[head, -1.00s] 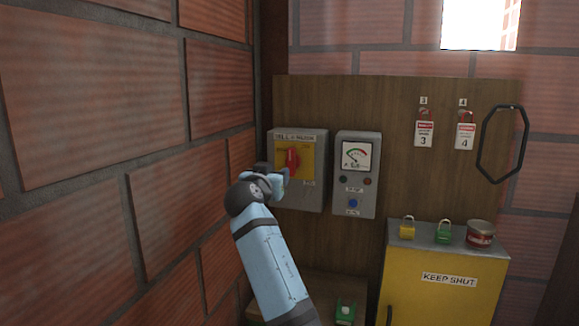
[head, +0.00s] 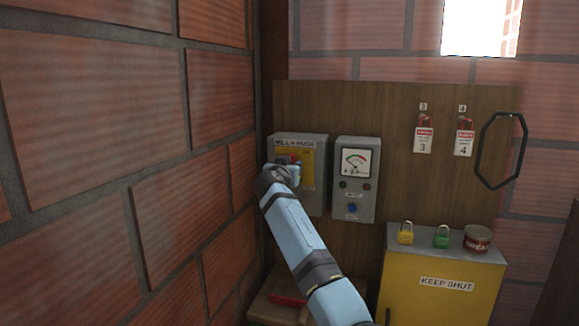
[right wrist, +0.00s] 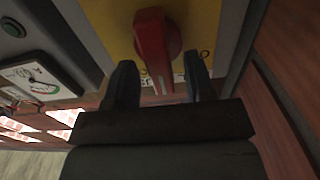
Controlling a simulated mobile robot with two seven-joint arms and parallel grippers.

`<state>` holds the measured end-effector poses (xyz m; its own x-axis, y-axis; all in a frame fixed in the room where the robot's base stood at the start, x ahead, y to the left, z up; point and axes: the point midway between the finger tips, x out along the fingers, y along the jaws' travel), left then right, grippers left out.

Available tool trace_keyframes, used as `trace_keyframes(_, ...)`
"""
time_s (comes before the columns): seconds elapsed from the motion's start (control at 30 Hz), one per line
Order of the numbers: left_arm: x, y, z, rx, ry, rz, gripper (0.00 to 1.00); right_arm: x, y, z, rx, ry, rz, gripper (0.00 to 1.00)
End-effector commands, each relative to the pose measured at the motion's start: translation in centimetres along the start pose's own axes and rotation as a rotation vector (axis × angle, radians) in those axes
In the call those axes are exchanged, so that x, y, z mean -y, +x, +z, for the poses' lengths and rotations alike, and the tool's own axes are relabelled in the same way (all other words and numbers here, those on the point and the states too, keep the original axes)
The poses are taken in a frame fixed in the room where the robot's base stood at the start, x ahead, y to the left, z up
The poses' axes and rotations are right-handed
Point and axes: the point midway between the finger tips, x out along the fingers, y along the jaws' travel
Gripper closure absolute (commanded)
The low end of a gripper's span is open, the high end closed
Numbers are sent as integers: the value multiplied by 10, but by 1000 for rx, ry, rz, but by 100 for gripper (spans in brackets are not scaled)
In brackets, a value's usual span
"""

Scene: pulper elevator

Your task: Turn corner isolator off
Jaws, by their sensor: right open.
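The corner isolator (head: 314,196) is a grey box with a yellow plate, on the wooden board beside the brick corner. Its red rotary handle (right wrist: 154,45) shows in the right wrist view, with the yellow plate (right wrist: 196,25) behind it. My right gripper (right wrist: 160,72) is open, with one dark finger on each side of the handle. A gap shows on both sides, so it is not clamped. In the head view the right gripper (head: 287,171) is in front of the isolator and hides most of the handle. My left gripper is not in view.
A grey meter box (head: 354,209) hangs just right of the isolator. The brick wall (head: 100,200) is close on the left. Padlocks (head: 406,233) and a tin (head: 478,238) stand on the yellow cabinet (head: 432,305). Tags (head: 423,140) and a black ring (head: 480,150) hang at right.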

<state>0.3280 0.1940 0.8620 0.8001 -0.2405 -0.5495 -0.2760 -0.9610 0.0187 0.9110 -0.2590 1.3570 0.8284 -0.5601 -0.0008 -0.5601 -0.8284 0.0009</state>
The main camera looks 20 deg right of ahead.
Motion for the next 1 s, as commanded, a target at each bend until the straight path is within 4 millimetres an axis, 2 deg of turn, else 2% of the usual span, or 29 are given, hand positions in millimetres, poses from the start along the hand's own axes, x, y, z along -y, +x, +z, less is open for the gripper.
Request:
trace_keyframes(0.17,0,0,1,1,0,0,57,0,0,0,0,0,0,51)
trace_keyframes(0.27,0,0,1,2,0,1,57,0,0,0,0,0,0,69)
trace_keyframes(0.4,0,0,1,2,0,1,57,0,0,0,0,0,0,100)
trace_keyframes(0.77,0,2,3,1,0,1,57,0,0,1,0,-45,0,100)
trace_keyframes(1.0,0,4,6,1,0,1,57,2,0,1,-1,-192,-1,100)
